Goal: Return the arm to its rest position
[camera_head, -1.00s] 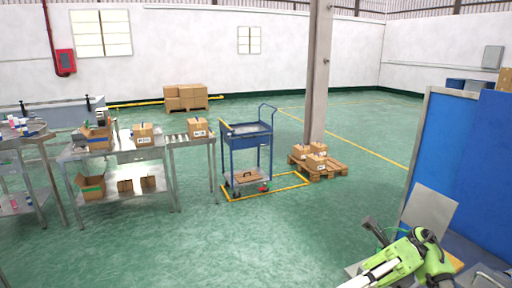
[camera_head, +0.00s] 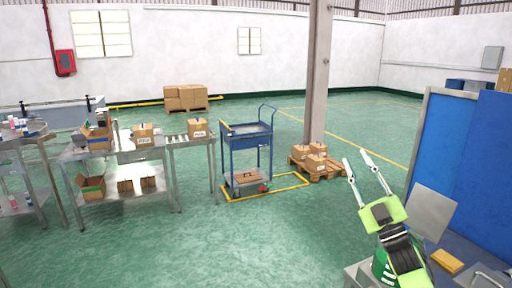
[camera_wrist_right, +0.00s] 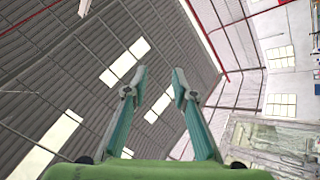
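My right gripper (camera_head: 357,159) is raised at the lower right of the head view, above the floor. Its green body carries two pale fingers that point up and spread apart, with nothing between them. In the right wrist view the two fingers (camera_wrist_right: 160,80) are also apart and empty, with the roof behind them. My left gripper is in neither view.
A blue panel (camera_head: 470,150) stands right of my right arm, with a grey plate (camera_head: 432,211) and a yellow-brown block (camera_head: 447,261) near it. A blue cart (camera_head: 248,148), a pallet (camera_head: 333,171) with boxes and a metal table (camera_head: 110,153) stand farther off. Green floor between is clear.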

